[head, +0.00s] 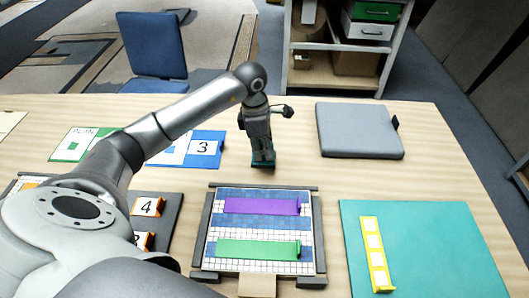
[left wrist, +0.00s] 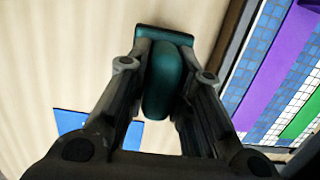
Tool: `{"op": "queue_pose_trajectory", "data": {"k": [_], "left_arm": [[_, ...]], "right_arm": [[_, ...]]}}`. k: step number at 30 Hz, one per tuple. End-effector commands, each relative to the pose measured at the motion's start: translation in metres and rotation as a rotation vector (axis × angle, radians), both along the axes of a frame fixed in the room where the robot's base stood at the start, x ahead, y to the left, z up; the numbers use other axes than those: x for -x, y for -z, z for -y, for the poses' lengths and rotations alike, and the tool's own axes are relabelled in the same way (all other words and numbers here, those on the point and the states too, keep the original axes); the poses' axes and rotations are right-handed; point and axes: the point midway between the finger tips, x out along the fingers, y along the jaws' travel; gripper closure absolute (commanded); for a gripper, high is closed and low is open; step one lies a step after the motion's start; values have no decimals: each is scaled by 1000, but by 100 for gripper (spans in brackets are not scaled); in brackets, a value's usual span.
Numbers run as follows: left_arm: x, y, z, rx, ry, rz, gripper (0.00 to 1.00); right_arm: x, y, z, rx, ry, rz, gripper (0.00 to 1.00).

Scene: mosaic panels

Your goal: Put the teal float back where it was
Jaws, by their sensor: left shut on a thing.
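My left gripper (head: 262,152) points down over the table, behind the mosaic panel. It is shut on the teal float (head: 263,165), whose flat base shows beneath the fingers. In the left wrist view, the gripper (left wrist: 163,88) has one finger on each side of the float's rounded handle (left wrist: 162,78). The float's flat plate lies beyond the handle. I cannot tell whether the plate touches the table. My right gripper is not in view.
A teal mat (head: 440,240) bears a yellow strip (head: 376,255). A grey pad (head: 358,130) lies behind it. Numbered cards, including a blue one (head: 206,148), lie left. Bare table surrounds the float.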

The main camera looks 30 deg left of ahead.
Motion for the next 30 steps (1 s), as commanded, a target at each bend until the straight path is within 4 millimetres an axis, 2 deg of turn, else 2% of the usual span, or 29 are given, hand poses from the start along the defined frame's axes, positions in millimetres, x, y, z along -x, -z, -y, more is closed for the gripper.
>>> {"op": "queue_pose_trajectory", "data": {"k": [8, 15, 26, 27, 30], "left_arm": [[-12, 15, -4, 1, -1, 0, 100], [-12, 44, -4, 2, 0, 0, 100], [-13, 50, -4, 0, 1, 2, 100], [-13, 49, -4, 0, 1, 1, 74], [-12, 49, -4, 0, 0, 1, 61]], "right_arm": [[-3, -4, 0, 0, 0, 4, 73], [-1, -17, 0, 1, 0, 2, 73], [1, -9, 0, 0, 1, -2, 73], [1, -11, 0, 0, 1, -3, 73], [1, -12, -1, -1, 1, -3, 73]]}}
